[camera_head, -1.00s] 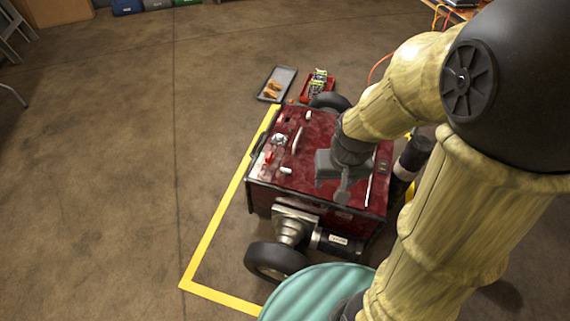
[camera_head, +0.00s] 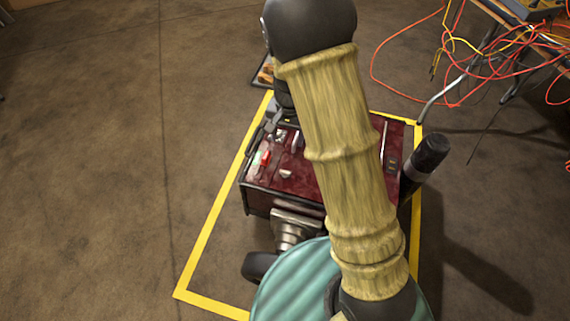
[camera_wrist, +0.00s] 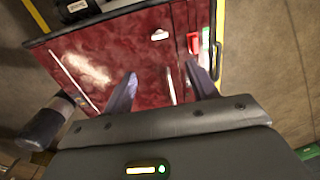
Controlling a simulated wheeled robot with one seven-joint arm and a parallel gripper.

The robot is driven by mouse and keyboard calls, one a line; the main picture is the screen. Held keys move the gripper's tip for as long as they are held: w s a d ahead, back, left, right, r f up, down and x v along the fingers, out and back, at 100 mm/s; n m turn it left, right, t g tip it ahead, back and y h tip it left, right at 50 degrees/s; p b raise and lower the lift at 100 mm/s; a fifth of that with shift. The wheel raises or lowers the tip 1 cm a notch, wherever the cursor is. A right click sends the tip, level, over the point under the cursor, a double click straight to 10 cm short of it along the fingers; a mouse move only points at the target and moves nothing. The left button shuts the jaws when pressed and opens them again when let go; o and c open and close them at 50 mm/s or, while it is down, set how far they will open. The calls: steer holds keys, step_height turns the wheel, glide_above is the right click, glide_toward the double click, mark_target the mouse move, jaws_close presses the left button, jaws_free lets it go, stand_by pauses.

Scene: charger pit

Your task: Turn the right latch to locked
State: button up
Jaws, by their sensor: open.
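In the wrist view the pale piece (camera_wrist: 159,35) and red part (camera_wrist: 193,43) lie beyond my fingertips, and a slim pale bar (camera_wrist: 171,85) lies between the fingers. I cannot tell which fitting is the right latch, or its setting. My gripper (camera_wrist: 160,72) is open and empty above the top. In the head view it is over the box's far left edge, partly behind my arm.
Yellow floor tape (camera_head: 212,232) frames the box. A black cylinder (camera_head: 425,152) stands at its right side. A tray (camera_head: 264,72) lies behind it. Orange cables (camera_head: 400,88) and a table (camera_head: 535,28) are at upper right. The floor at left is clear.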

mark_target(285, 171)
steer(key=f+b, duration=0.3)
steer(key=f, duration=0.2)
steer(key=f+b, duration=0.3)
steer(key=f, duration=0.3)
steer(key=f+b, duration=0.3)
steer(key=f, duration=0.3)
steer(key=shift+a+f, duration=0.2)
steer(key=shift+a, duration=0.15)
steer(key=c, duration=1)
